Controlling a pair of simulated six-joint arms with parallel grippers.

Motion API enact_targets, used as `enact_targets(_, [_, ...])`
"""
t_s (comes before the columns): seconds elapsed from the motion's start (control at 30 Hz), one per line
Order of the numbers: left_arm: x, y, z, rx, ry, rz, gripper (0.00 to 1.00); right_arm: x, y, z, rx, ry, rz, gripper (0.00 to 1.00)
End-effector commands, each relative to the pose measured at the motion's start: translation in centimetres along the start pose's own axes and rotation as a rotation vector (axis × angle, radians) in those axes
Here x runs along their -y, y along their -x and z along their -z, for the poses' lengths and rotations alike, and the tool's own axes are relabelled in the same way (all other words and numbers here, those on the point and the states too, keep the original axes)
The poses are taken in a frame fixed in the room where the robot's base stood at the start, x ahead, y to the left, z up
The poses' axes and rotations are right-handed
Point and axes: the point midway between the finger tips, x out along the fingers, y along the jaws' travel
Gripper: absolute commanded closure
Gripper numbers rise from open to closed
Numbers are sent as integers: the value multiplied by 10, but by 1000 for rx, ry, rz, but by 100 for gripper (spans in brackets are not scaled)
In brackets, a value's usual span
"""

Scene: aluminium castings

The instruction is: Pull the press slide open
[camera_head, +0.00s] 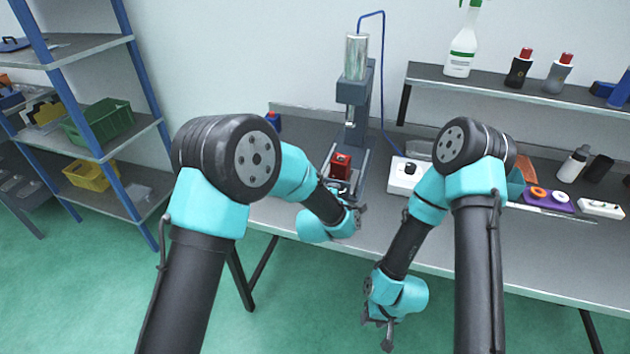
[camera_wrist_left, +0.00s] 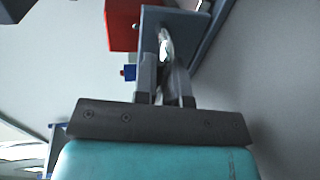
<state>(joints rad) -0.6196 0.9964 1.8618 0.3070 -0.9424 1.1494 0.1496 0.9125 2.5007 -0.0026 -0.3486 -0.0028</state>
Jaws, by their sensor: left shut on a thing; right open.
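The press (camera_head: 357,95) stands at the back of the bench, with a clear cylinder on top. Its slide (camera_head: 350,188) lies low at the front and carries a red block (camera_head: 341,160). My left gripper (camera_head: 358,212) is at the slide's front end, partly hidden by its own arm. In the left wrist view its fingers (camera_wrist_left: 166,75) are shut on a shiny handle (camera_wrist_left: 165,45) at the grey front plate of the slide (camera_wrist_left: 152,30). The red block (camera_wrist_left: 121,25) shows beside the plate. My right gripper (camera_head: 380,333) is open and empty, low in front of the bench.
A white control box with a black knob (camera_head: 405,182) stands right of the press. A blue hose runs down from the press top. A raised shelf (camera_head: 480,88) holds a spray bottle (camera_head: 463,45) and other bottles. A blue rack (camera_head: 75,100) with bins stands left.

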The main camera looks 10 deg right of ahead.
Motion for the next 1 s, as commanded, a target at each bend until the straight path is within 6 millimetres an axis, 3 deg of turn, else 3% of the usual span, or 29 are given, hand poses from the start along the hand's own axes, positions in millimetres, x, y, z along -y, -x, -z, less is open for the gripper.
enact_targets(0.1, [1,6,-11,16,-4,0,100,0,0,0,0,-1,0,57])
enact_targets(0.4, [1,6,-11,16,-3,-1,100,0,0,0,0,-1,0,57])
enact_targets(0.43, [1,6,-11,16,-3,-1,86,0,0,0,0,-1,0,57])
enact_targets(0.67, [1,6,-11,16,-3,-1,65,0,0,0,0,-1,0,57])
enact_targets(1.0, [1,10,-11,17,-4,-1,65,0,0,0,0,-1,0,57])
